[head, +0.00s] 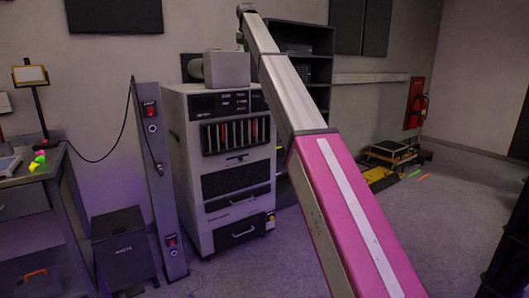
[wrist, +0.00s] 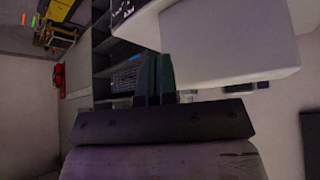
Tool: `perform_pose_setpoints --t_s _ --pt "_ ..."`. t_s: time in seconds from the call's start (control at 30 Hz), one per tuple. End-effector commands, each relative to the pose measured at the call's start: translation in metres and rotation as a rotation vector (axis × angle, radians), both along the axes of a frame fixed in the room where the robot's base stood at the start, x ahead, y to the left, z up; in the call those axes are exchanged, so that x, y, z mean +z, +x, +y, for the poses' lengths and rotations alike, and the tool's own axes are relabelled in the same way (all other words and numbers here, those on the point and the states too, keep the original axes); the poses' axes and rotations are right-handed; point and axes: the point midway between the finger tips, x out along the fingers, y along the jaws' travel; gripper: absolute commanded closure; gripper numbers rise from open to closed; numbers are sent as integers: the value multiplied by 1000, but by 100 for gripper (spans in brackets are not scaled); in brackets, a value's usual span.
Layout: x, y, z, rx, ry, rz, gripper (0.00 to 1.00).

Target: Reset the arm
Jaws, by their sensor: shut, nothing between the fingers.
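My gripper (wrist: 155,60) shows in the wrist view with its two dark fingers side by side, shut and empty. My pink and silver arm (head: 340,215) stretches up from the lower right of the head view to the top middle. Its far end stands high, in front of the wall, and the fingers are not clear there. A pale grey box (head: 227,68) sits on top of the white cabinet. It also shows in the wrist view (wrist: 235,62), right beside the fingers in the picture; I cannot tell the gap in depth.
The white cabinet (head: 230,165) stands left of my arm, beside a slim post (head: 161,190). A dark shelf (head: 312,65) is behind the arm. A desk (head: 30,185) and a black box (head: 122,250) are at left. Floor at right (head: 455,215) is mostly clear.

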Motion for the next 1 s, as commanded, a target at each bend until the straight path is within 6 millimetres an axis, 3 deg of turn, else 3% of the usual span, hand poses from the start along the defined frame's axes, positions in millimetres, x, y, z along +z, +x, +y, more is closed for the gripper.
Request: perform_pose_setpoints --t_s 0.03,0.17,0.47,0.7,1.0 --pt "-20 -4 -5 -1 -2 10 100" --pt "-69 -8 -18 -3 -9 31 100" --pt "-236 -41 -67 -11 -25 110 100" --pt "-364 -87 -109 -16 -34 179 100" --pt "-504 -165 -158 -26 -40 264 100"
